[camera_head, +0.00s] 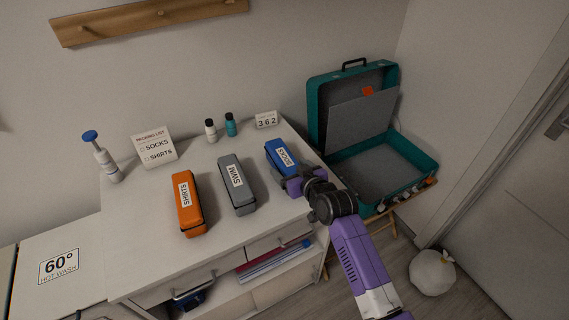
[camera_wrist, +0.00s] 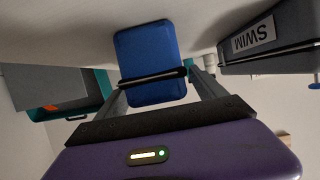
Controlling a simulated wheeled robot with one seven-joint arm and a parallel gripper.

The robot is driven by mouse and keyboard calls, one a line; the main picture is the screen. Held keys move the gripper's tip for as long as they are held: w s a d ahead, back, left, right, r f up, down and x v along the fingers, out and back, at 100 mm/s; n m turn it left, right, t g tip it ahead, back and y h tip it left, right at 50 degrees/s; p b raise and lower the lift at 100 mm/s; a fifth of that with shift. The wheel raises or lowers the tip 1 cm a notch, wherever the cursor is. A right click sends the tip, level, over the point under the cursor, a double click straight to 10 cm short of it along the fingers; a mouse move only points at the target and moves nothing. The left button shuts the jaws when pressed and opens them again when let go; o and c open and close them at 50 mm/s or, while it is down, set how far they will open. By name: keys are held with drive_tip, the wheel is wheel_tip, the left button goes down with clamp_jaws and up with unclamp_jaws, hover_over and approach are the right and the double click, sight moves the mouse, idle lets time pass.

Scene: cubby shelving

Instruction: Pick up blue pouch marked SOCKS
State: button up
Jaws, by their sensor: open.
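The blue pouch (camera_head: 279,152) with a white SOCKS label lies on the right part of the white cabinet top. In the wrist view its blue end (camera_wrist: 150,52) faces me, with a dark band across it. My gripper (camera_head: 297,178) is at the pouch's near end. In the wrist view my gripper (camera_wrist: 158,88) is open, with one finger on each side of the pouch. I cannot tell whether the fingers touch it. The label is not visible in the wrist view.
A grey SWIM pouch (camera_head: 238,184) lies close to the left, with an orange SHIRTS pouch (camera_head: 188,205) beyond it. An open teal suitcase (camera_head: 414,152) stands at the right. Small bottles (camera_head: 231,125) and a 362 card (camera_head: 266,120) stand behind.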

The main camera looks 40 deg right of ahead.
drive_tip(key=shift+x, duration=1)
drive_tip(key=shift+r, duration=0.1)
clamp_jaws()
drive_tip(key=shift+r, duration=0.1)
